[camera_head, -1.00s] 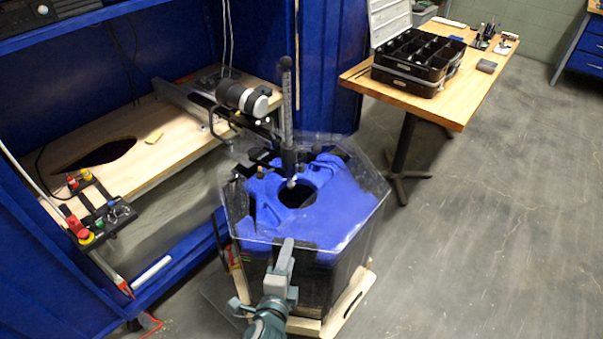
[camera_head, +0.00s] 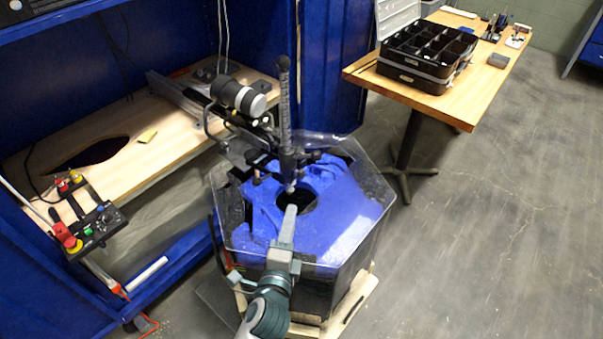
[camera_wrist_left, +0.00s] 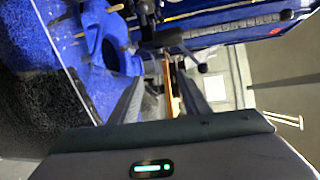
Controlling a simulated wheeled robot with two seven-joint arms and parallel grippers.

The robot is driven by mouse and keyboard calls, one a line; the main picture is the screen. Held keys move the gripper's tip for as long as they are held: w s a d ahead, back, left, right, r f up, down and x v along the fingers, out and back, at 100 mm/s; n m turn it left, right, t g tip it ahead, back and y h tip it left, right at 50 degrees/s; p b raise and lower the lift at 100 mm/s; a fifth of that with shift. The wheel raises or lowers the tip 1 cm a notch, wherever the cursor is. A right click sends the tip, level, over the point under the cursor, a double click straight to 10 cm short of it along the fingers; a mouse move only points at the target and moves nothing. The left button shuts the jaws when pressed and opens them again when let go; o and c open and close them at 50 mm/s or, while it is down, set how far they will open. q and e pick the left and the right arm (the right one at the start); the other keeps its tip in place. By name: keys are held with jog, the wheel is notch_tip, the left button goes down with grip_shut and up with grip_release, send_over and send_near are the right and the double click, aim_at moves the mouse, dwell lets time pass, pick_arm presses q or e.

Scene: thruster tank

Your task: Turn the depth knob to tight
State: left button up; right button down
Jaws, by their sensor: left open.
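The vertical ruled shaft (camera_head: 285,105) stands in a black clamp (camera_head: 290,160) above the tank's blue top. A small black knob (camera_head: 316,155) sticks out at the clamp's right side; I cannot tell its setting or whether it is the depth knob. My left gripper (camera_head: 290,209) reaches over the tank's front rim, below and in front of the clamp. In the left wrist view my left gripper (camera_wrist_left: 163,70) is open, with a black bracket and a small black knob (camera_wrist_left: 203,68) just beyond its fingertips. Nothing shows as gripped. My right gripper is out of view.
The tank's clear hexagonal cover (camera_head: 372,190) surrounds the blue top (camera_head: 340,205). A motor (camera_head: 238,96) sits left of the shaft. A control box (camera_head: 97,228) is at left. A wooden table (camera_head: 455,100) with a black case (camera_head: 428,55) stands at back right.

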pick_arm(q)
jog(key=shift+s+r, duration=0.15)
jog(key=shift+s, duration=0.1)
jog(key=shift+w, duration=0.85)
jog(key=p, duration=0.1)
send_near(301, 177)
jog(key=w, duration=0.3)
jog(key=w+f, duration=0.1)
jog(key=w, duration=0.2)
jog(key=w+p, duration=0.1)
jog(key=w, duration=0.2)
jog(key=shift+d+f, duration=0.2)
jog(key=shift+d, duration=0.1)
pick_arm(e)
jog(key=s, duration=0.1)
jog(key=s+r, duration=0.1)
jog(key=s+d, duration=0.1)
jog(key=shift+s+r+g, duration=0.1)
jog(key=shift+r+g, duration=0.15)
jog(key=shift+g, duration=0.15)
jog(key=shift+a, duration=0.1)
